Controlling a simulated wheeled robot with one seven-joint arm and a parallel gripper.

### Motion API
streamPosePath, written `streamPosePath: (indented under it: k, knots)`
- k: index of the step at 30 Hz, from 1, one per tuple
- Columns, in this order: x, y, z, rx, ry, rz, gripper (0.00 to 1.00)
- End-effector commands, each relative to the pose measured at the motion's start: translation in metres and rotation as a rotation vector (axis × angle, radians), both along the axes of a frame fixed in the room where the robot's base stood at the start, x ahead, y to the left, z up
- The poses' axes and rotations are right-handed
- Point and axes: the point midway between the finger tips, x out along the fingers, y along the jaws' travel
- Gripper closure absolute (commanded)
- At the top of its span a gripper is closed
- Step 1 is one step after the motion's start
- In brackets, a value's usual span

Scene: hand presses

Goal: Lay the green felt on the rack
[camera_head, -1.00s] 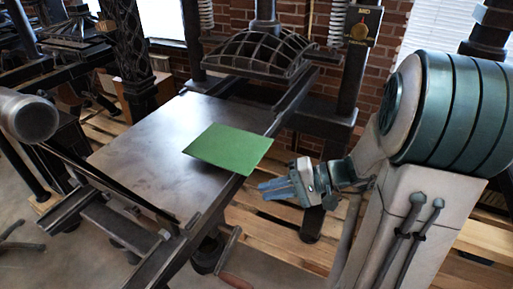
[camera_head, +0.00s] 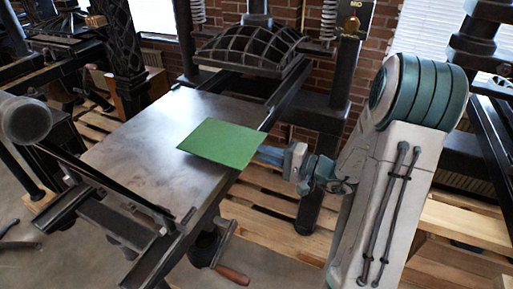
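The green felt (camera_head: 222,143) is a flat green sheet at the right side of the grey metal press bed (camera_head: 140,150), with its right corner reaching out past the bed's edge. My gripper (camera_head: 264,155) is at the felt's right edge, pointing left toward it. Its blue-grey fingers meet the felt's edge in the picture, and their tips are hidden or too small to make out. I cannot tell whether they hold the felt. I cannot make out a rack for certain.
A black ribbed press head (camera_head: 252,48) stands behind the bed. A crank with a wooden handle (camera_head: 232,275) hangs below the bed's near right side. Wooden pallets (camera_head: 265,200) lie on the floor. Brick wall and other presses are behind.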

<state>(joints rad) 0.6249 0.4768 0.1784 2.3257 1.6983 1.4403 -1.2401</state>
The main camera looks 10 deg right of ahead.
Motion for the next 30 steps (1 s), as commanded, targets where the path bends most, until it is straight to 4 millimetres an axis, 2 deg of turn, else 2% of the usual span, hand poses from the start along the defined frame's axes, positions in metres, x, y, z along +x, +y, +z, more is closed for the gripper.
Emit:
streamPosePath:
  k: [7,19,23,30]
  knots:
    - [0.014,0.019,-0.002,-0.002,-0.001,0.002,0.83]
    - [0.017,0.023,0.000,0.000,0.000,0.001,0.83]
    - [0.017,0.023,0.000,-0.001,0.001,0.001,1.00]
    - [0.017,0.023,0.005,-0.001,-0.001,0.001,1.00]
